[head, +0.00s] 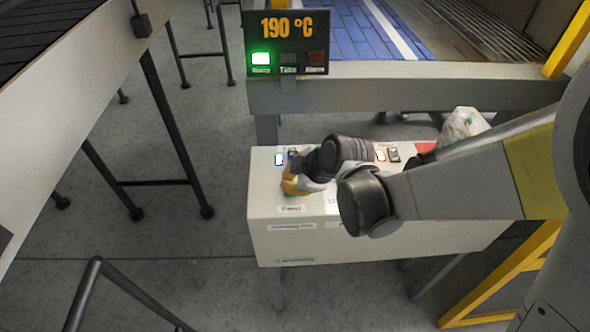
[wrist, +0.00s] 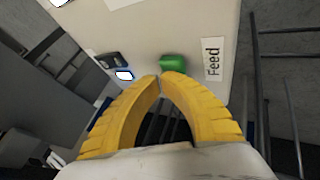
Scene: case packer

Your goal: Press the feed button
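The green feed button (wrist: 172,62) sits on the pale control box beside a label (wrist: 212,60) reading "Feed". In the head view the label (head: 290,209) shows on the box top (head: 335,215), and my gripper mostly hides the button. My gripper (wrist: 161,76) has yellow fingers whose tips meet with nothing between them. In the wrist view the tips overlap the near edge of the button; I cannot tell whether they touch it. In the head view my gripper (head: 291,187) is low over the left end of the box.
A lit white-blue switch (wrist: 124,75) with a dark rocker lies left of the button. More switches (head: 387,154) sit at the box's right. A display (head: 287,42) reads 190 °C with a green lamp lit. A conveyor (head: 70,90) stands at left, a white bag (head: 463,124) at right.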

